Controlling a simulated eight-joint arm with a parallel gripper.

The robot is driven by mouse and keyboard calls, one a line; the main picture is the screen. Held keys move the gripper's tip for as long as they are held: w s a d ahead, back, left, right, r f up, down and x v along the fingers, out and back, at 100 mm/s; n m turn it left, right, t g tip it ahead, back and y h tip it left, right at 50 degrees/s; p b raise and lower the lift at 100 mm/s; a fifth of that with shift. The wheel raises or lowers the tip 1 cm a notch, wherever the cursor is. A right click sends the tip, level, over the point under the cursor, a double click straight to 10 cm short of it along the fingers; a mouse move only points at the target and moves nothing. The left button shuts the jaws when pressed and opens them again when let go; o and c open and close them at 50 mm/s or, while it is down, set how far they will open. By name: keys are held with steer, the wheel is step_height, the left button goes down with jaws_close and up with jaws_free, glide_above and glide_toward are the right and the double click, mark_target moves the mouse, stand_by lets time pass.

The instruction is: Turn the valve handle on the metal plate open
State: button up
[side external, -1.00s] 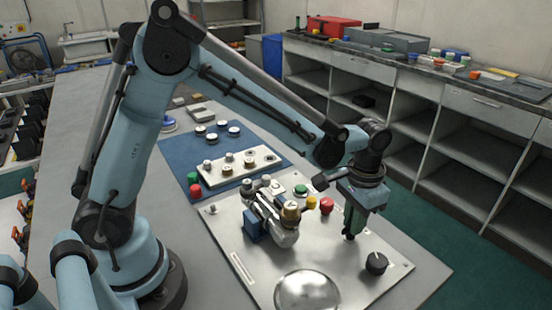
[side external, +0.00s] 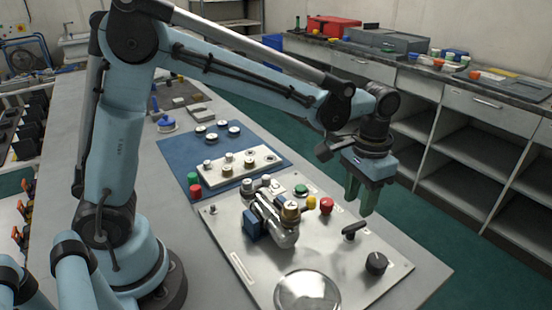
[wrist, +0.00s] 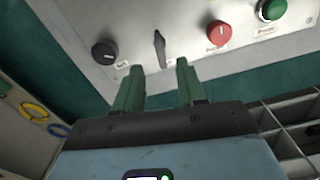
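The metal plate (side external: 330,255) lies on the bench. A black valve handle (side external: 354,231) stands on the plate near its far right edge, left of and behind a round black knob (side external: 376,263). In the wrist view the handle (wrist: 160,48) is a narrow upright bar between the black knob (wrist: 104,52) and a red button (wrist: 219,33). My gripper (side external: 357,208) is above and beyond the handle, apart from it. In the wrist view its green fingers (wrist: 160,65) are spread with nothing between them.
A silver valve assembly (side external: 275,218) stands up from the plate, with a shiny dome (side external: 307,292) nearer the camera. Red (side external: 326,206), yellow (side external: 311,202) and green (side external: 301,190) buttons line the far side. A blue mat (side external: 235,145) with fittings lies behind.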

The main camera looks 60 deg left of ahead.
steer(key=shift+r, duration=2.95)
